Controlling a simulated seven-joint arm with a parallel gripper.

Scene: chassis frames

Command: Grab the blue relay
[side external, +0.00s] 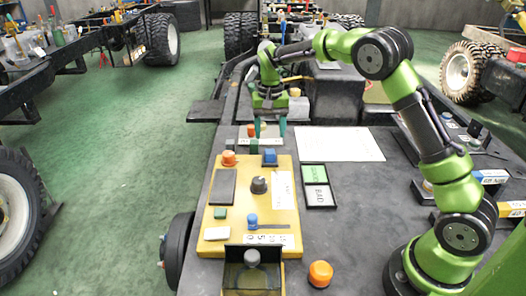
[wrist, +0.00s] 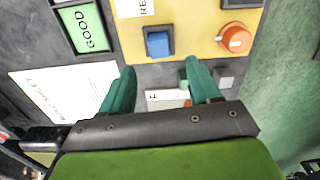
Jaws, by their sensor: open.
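The blue relay (side external: 270,157) is a small blue block seated in a dark square socket at the far edge of the yellow panel (side external: 210,238). The wrist view shows the relay (wrist: 157,44) just ahead of my fingertips, between their lines. My gripper (side external: 270,134) points down above the bench, just beyond the relay in the side view. Its two green fingers (wrist: 160,66) are apart with nothing between them. The relay is not touched by either finger.
A dark knob (side external: 259,185) and a blue button (side external: 252,219) stand nearer. A white sheet (side external: 340,144) and GOOD/BAD tray (side external: 332,187) lie right.

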